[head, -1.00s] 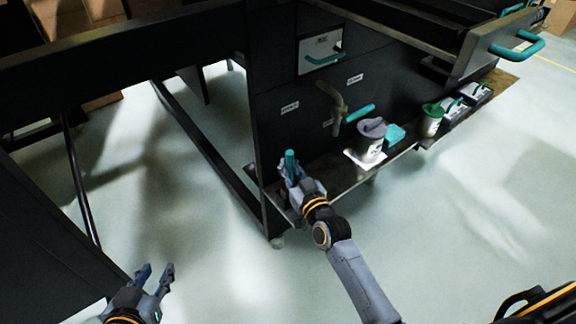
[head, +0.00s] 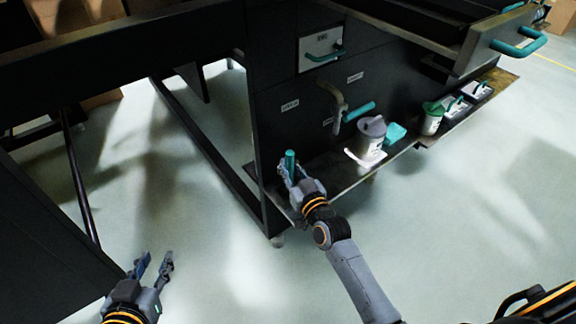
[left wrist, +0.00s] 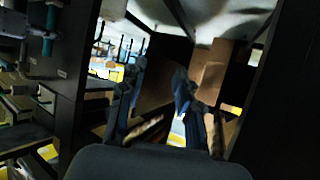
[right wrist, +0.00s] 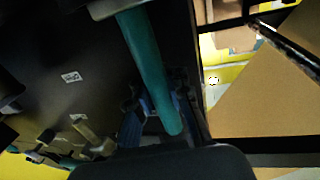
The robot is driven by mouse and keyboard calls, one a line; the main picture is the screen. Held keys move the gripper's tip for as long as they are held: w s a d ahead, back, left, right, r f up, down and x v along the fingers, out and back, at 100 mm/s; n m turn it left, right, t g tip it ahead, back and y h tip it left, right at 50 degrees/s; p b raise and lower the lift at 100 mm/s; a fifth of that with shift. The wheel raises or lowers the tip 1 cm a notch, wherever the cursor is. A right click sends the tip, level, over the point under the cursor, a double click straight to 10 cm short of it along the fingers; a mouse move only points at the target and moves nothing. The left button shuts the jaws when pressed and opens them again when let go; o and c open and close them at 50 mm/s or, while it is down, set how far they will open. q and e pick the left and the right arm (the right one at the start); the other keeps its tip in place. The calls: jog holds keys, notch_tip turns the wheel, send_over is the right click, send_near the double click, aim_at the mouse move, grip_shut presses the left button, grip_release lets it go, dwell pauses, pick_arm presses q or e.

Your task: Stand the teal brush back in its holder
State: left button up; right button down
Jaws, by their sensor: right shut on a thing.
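The teal brush (head: 290,160) is upright in my right gripper (head: 291,173), at the near left end of the low shelf. In the right wrist view its teal handle (right wrist: 150,65) runs between the fingers, with a pale part (right wrist: 105,8) at its far end. I cannot tell whether the brush touches the shelf. A white cup with a grey top (head: 371,138) stands on a white pad to the right, apart from the gripper. I cannot tell for sure that it is the holder. My left gripper (head: 152,266) is open and empty, low over the floor at left.
A teal block (head: 395,132), a white tub with a green top (head: 432,119) and small boxes (head: 465,103) stand further right along the shelf. A pipe with a teal lever (head: 358,112) juts from the dark cabinet above. An open drawer (head: 470,50) overhangs at upper right.

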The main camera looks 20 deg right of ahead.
pick_arm(q)
jog(key=shift+w+d+r, duration=0.1)
jog(key=shift+w+r, duration=0.1)
jog(key=shift+r, duration=0.1)
pick_arm(e)
jog(key=shift+f, duration=0.15)
jog(key=c, duration=1.2)
grip_release()
pick_arm(q)
jog(key=shift+w+r+t, duration=0.1)
jog(key=shift+t, duration=0.2)
